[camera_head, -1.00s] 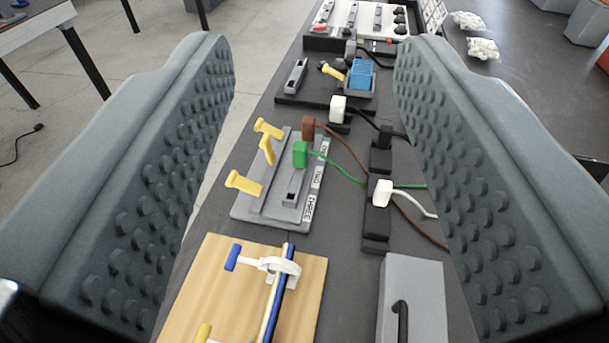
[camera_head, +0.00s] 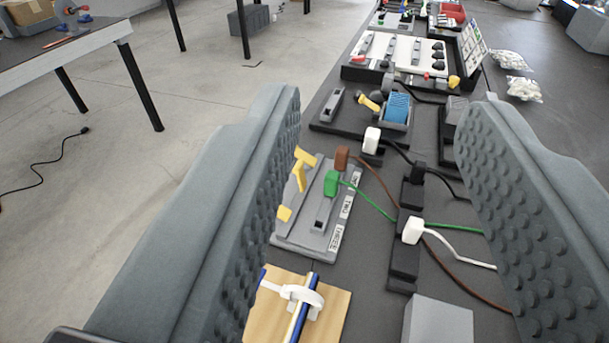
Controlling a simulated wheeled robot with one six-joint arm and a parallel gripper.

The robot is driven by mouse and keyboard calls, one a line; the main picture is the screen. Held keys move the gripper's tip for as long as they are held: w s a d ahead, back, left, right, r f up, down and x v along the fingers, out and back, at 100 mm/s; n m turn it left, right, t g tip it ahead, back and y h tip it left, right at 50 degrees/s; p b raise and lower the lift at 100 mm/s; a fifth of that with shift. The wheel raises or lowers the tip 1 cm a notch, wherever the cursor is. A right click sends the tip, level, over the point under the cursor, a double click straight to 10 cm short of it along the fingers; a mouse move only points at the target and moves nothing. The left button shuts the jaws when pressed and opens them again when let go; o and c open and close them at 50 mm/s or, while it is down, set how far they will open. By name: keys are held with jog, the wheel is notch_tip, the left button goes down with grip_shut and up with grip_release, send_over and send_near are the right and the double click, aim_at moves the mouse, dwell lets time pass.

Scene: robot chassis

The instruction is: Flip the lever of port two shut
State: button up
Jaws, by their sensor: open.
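The grey port panel (camera_head: 304,239) lies on the dark bench, with labels ONE, TWO and THREE down its right side. A brown plug (camera_head: 342,158) sits by label ONE and a green plug (camera_head: 331,183) is in the row of port two. The slot of port three looks empty. The yellow lever of port two (camera_head: 300,178) appears raised, close to another yellow lever (camera_head: 307,157) above it. A third yellow lever (camera_head: 284,213) is partly hidden by my left finger. My gripper (camera_head: 385,115) is open and empty, its fingers framing the panel from above.
A wooden board (camera_head: 331,315) with a white clip and cables lies nearer me, beside a grey box (camera_head: 438,322). A black power strip (camera_head: 404,260) with a white plug (camera_head: 412,231) and loose cables runs right of the panel. Open floor lies left.

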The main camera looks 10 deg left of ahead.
jog(key=shift+w, duration=0.2)
jog(key=c, duration=0.7)
jog(key=w+f+m+g, duration=0.1)
jog(key=w+m+g, duration=0.1)
jog(key=w+m, duration=0.1)
jog(key=w+f+m+g, duration=0.1)
jog(key=w+m+g, duration=0.1)
jog(key=w, duration=0.3)
jog(key=w+f+m+g, duration=0.1)
jog(key=w+m+g, duration=0.2)
jog(key=w+m, duration=0.1)
jog(key=shift+w+d+f, duration=0.15)
jog(key=shift+d+f, duration=0.1)
jog(key=shift+f, duration=0.15)
grip_shut()
jog(key=w+f+m+g+y, duration=0.2)
jog(key=w+f+m+g, duration=0.4)
jog(key=w+m+g, duration=0.4)
jog(key=shift+w+f+m, duration=0.35)
jog(key=shift+w+m, duration=0.25)
jog(key=shift+w, duration=0.4)
